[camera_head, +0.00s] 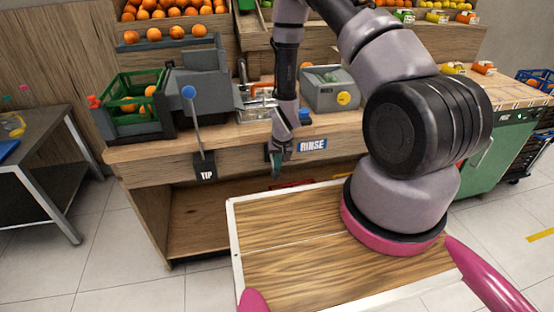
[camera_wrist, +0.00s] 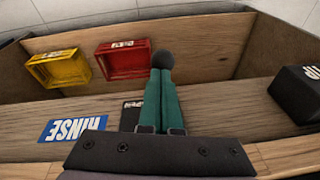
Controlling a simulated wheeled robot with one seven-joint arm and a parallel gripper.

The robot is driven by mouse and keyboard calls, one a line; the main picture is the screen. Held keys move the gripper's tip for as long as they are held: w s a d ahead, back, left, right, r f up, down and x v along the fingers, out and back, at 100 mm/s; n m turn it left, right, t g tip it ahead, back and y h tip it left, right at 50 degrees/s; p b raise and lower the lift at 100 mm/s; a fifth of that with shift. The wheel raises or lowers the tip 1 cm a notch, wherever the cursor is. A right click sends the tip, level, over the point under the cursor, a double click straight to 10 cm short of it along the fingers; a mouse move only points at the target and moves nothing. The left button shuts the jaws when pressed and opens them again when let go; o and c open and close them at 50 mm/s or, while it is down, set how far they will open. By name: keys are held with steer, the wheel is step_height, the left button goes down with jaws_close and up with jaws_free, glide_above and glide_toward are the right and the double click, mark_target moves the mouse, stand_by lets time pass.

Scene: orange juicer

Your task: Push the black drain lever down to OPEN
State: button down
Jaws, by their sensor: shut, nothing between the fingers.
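My gripper (camera_head: 276,172) points down in front of the wooden counter's front, left of the blue RINSE sign (camera_head: 312,145). In the wrist view its green fingers (camera_wrist: 163,76) are shut together with nothing between them. A dark round knob (camera_wrist: 164,59) shows right at the fingertips and looks like the end of the black drain lever. I cannot tell whether the fingers touch it. The rest of the lever is hidden behind the fingers. A small black plate with a pale marking (camera_wrist: 131,112) shows beside the fingers, partly covered. No OPEN marking is readable.
The black TIP block (camera_head: 205,168) with a blue-knobbed rod (camera_head: 189,92) stands left of my gripper. A yellow crate (camera_wrist: 58,68) and a red crate (camera_wrist: 123,59) show beyond the counter's edge. A wooden-topped surface with a white rim (camera_head: 232,240) lies in front.

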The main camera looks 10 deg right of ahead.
steer(key=shift+w+r, duration=0.2)
steer(key=shift+r, duration=0.75)
steer(key=shift+w, duration=0.1)
